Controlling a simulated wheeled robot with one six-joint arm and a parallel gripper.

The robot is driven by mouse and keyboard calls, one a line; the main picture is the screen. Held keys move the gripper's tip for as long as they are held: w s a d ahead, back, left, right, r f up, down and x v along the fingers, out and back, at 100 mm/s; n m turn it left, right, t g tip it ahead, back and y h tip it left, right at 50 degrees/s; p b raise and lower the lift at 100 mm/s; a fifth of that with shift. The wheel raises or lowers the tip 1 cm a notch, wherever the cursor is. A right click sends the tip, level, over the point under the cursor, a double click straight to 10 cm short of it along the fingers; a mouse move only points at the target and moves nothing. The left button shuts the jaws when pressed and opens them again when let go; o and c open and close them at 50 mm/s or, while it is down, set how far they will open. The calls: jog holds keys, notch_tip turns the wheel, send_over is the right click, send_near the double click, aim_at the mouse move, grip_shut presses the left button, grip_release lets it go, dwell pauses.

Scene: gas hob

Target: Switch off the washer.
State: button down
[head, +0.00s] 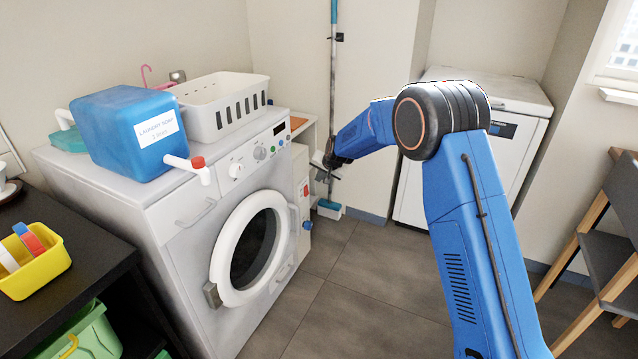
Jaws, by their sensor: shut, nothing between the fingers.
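The white washer (185,235) stands at the left with its round door (222,252) closed. Its front panel has a large dial (236,171), a second grey dial (260,153), small buttons and a dark display (279,128). The dial markings are too small to read. My gripper (326,168) is at the end of my blue arm, to the right of the panel and apart from the washer in the picture. It is shut and empty; its fingertips are small and partly hard to make out.
A blue laundry soap jug (125,130) lies on the washer, its white spout with red cap (198,165) overhanging the front edge. A white basket (218,105) stands beside it. A dark shelf (90,262) is at left, a white chest (440,185) behind my arm, a chair (612,245) right.

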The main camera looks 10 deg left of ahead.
jog(key=r, duration=0.1)
jog(key=s, duration=0.1)
jog(key=r, duration=0.1)
jog(key=shift+s+d+r, duration=0.15)
jog(key=shift+s+r, duration=0.1)
jog(key=shift+r, duration=0.1)
jog(key=s+d+r+n+h, duration=0.1)
jog(key=s+d+r, duration=1)
jog(key=s+d, duration=0.15)
jog(key=s+d+r+n+h, duration=0.1)
jog(key=s+d+r, duration=0.9)
jog(key=s+d, duration=0.25)
jog(key=s+d+f, duration=0.1)
jog(key=s+d, duration=0.4)
jog(key=s, duration=0.7)
jog(key=s+d+f+g+h, duration=0.1)
jog(key=s+d, duration=0.4)
jog(key=s, duration=0.8)
jog(key=s+d+f+h, duration=0.1)
jog(key=s+d, duration=0.4)
jog(key=s, duration=0.8)
jog(key=shift+s+f+n+g, duration=0.15)
jog(key=shift+f+n+g, duration=0.15)
jog(key=shift+f+g, duration=0.15)
